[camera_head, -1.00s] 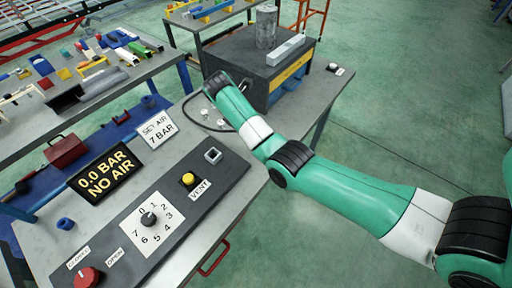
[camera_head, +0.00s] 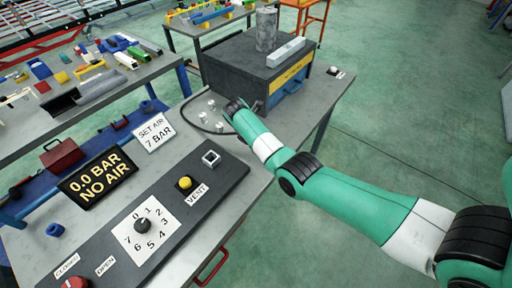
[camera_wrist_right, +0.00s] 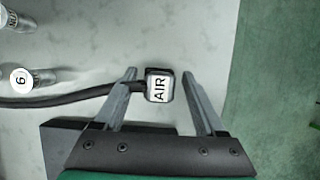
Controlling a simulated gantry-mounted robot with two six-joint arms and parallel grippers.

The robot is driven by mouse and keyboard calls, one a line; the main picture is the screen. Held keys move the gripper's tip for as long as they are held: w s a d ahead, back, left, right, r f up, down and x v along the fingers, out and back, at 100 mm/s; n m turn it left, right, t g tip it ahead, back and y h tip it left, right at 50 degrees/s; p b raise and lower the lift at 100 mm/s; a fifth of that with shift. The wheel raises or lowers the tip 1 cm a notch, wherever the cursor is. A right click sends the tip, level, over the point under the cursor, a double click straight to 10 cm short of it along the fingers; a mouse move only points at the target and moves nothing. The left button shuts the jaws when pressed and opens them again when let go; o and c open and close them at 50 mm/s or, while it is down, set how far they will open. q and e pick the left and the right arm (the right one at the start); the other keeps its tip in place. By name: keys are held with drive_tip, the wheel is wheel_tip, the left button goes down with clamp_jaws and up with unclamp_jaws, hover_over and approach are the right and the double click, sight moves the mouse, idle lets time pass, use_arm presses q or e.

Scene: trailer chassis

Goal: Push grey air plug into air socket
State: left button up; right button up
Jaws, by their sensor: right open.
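In the right wrist view, the air plug (camera_wrist_right: 158,87) is a small dark-edged block with a white AIR label and a black hose leading left. It lies over the pale table top. My right gripper (camera_wrist_right: 158,76) is open, with one finger on each side of the plug and gaps visible between. In the head view my right wrist (camera_head: 236,108) is low over the table and hides the gripper and plug. A square white-rimmed fitting (camera_head: 211,158), which may be the air socket, sits on the dark control panel. My left gripper is out of view.
Small pale fittings (camera_head: 211,105) stand left of my wrist; one in the wrist view (camera_wrist_right: 22,79) reads 6. A dark box (camera_head: 230,72) stands behind. The panel (camera_head: 205,205) has a dial (camera_head: 142,226), a yellow button (camera_head: 185,183) and a red knob. A display (camera_head: 98,174) reads 0.0 BAR NO AIR.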

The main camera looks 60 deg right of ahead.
drive_tip(key=shift+r, duration=0.1)
clamp_jaws()
drive_tip(key=shift+r, duration=0.15)
idle(0.3)
drive_tip(key=shift+r+p, duration=0.25)
drive_tip(key=shift+p, duration=0.05)
wheel_tip(320, 180, up, 3)
drive_tip(key=shift+f+p, duration=0.15)
drive_tip(key=shift+p, duration=0.45)
drive_tip(key=s+a+r+p, duration=0.7)
drive_tip(key=a+r+p, duration=0.2)
drive_tip(key=a+p, duration=0.3)
drive_tip(key=p, duration=0.3)
drive_tip(key=shift+r+p, duration=0.25)
drive_tip(key=shift+p, duration=0.05)
